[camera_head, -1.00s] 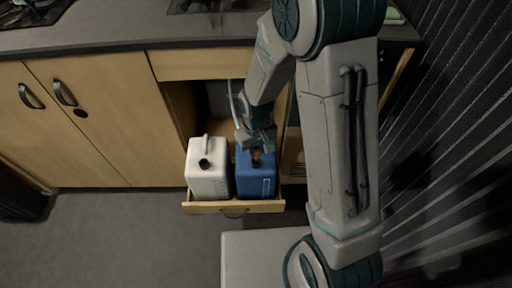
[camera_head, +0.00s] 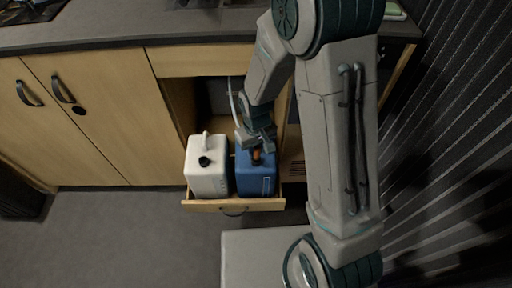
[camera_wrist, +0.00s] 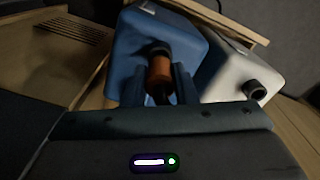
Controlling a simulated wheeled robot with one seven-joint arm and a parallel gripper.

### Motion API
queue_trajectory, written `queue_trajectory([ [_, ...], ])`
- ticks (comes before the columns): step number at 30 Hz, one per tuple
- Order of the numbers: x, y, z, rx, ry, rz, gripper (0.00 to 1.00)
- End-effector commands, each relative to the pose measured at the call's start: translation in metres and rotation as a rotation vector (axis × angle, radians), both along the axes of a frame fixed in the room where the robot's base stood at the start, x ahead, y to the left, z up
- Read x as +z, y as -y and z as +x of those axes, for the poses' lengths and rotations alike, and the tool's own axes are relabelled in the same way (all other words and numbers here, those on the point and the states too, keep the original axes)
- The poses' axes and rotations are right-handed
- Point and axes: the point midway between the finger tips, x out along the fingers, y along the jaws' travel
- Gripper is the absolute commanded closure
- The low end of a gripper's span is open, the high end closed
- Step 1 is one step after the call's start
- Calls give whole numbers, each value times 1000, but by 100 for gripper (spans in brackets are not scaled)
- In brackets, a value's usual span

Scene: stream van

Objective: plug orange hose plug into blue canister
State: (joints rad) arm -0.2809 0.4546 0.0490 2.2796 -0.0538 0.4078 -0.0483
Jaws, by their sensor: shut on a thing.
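The blue canister (camera_head: 262,181) stands in the pulled-out drawer, right of the white canister. My gripper (camera_head: 257,148) is just above its top. The gripper is shut on the orange hose plug (camera_head: 257,156). In the wrist view the orange plug (camera_wrist: 159,72) sits between the two fingers (camera_wrist: 160,88), lined up with the dark neck on top of the blue canister (camera_wrist: 140,35). The plug's far end meets or overlaps the dark neck; I cannot tell whether it is seated in it.
The white canister (camera_head: 207,170) with a dark cap stands close to the left in the same drawer (camera_head: 210,206). The cabinet opening is behind, with the counter (camera_head: 110,38) above. A pale hose (camera_head: 233,98) hangs beside my wrist. Grey floor lies in front.

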Motion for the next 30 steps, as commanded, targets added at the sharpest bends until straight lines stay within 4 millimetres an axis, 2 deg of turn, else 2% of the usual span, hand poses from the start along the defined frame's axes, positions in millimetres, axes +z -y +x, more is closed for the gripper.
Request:
queue_trajectory([
  [30, -24, 0, 0, 0, -1, 0, 100],
])
